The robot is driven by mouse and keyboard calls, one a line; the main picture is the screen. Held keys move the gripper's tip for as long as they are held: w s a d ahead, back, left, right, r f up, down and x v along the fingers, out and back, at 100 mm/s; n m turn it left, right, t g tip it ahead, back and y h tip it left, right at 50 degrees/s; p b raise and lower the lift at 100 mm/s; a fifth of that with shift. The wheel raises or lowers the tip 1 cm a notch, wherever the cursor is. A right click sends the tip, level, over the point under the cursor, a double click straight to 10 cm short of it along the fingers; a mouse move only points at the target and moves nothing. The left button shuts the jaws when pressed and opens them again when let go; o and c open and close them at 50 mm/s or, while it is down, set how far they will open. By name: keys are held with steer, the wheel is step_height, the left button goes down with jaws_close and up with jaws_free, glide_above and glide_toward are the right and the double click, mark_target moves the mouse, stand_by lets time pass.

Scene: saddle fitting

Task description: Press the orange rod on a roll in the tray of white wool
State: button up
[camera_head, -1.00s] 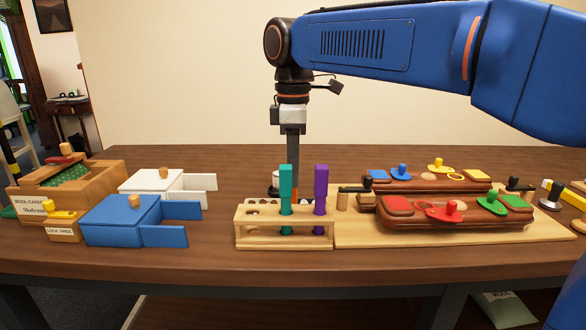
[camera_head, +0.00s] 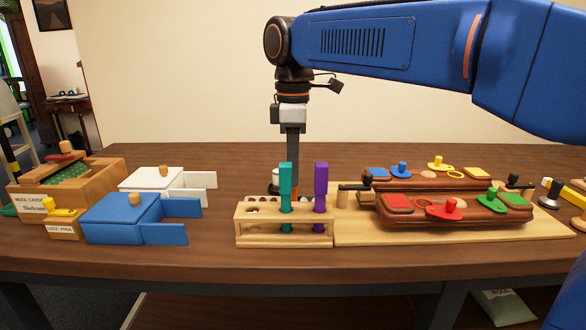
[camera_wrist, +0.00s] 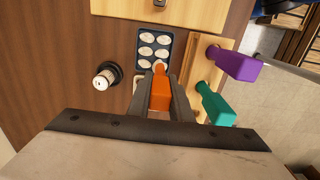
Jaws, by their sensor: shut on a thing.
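My gripper (camera_wrist: 165,82) is shut on the orange rod (camera_wrist: 160,95), which points at the tray in the wrist view. The dark blue tray (camera_wrist: 139,46) holds several white wool rolls (camera_wrist: 146,38) in two columns.
A teal rod (camera_head: 286,185) and a purple rod (camera_head: 320,185) stand in the rack, close beside my gripper. A black and white round thing (camera_wrist: 105,76) stands left of the tray. A blue box (camera_head: 120,220) is at left; a board with saddle shapes (camera_head: 450,213) is at right.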

stand_by(0.3)
steer(key=shift+r, duration=3.45)
